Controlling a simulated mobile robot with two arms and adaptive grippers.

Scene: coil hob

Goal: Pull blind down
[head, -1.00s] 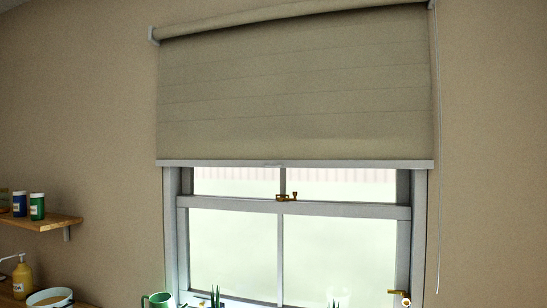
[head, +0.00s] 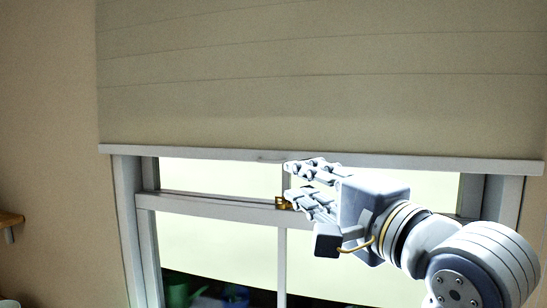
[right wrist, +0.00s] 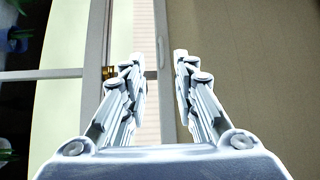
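The beige blind (head: 300,90) covers the upper part of the window and ends in a pale bottom bar (head: 200,153) with a small tab (head: 270,158) at its middle. My right gripper (head: 289,181) is open and empty, its fingers pointing left at about the height of the bar, just right of the tab. In the right wrist view, the bar (right wrist: 164,30) runs up and down between the open fingers (right wrist: 159,58), with the blind fabric (right wrist: 250,60) to the right. I cannot tell whether the fingers touch the bar. My left gripper is not in view.
The window frame (head: 180,206) with a brass latch (head: 282,203) lies just below and behind the gripper. A green watering can (head: 176,292) and other dark items stand at the bottom of the window. A shelf edge (head: 10,219) shows at far left.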

